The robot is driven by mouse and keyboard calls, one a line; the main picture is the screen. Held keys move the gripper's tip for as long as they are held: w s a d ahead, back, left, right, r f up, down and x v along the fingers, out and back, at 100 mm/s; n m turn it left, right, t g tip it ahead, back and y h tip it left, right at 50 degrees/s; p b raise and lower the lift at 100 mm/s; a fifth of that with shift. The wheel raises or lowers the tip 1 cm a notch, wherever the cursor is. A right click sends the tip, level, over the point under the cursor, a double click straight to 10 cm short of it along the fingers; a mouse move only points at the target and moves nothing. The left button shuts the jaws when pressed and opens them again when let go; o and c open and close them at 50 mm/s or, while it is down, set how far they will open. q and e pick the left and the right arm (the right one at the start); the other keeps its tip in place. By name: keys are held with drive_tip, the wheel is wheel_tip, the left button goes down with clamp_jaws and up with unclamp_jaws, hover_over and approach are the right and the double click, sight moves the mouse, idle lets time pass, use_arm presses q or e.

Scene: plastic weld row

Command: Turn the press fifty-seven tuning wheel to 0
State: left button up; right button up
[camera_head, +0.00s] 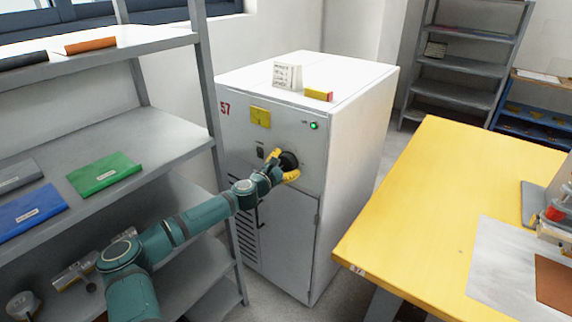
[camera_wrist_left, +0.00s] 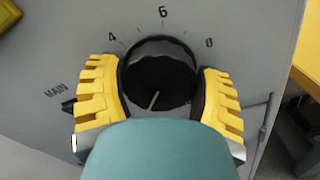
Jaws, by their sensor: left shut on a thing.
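The tuning wheel is a black round knob (camera_wrist_left: 160,75) on the front of the white cabinet (camera_head: 350,130) marked 57 in red. My left gripper (camera_head: 284,166) is shut on the wheel. In the left wrist view its yellow fingers (camera_wrist_left: 160,95) grip the wheel from both sides. A short white line on the wheel points down and slightly left. Around the wheel I read 4 at upper left, 6 at the top and a mark like 0 or 8 at upper right. The lower dial is hidden behind my gripper. My right gripper is not in view.
A grey shelf (camera_head: 150,150) with blue and green folders stands close on the left. A yellow table (camera_head: 440,190) is on the right, with floor between it and the cabinet. A green lamp (camera_head: 314,126) glows above the wheel. A switch marked MAIN (camera_wrist_left: 68,106) is left of it.

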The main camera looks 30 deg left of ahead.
use_arm(q)
drive_tip(key=o, duration=1.2)
drive_tip(key=s, duration=0.8)
drive_tip(key=s+a, duration=0.1)
drive_tip(key=s, duration=0.3)
drive_tip(key=shift+d, duration=0.1)
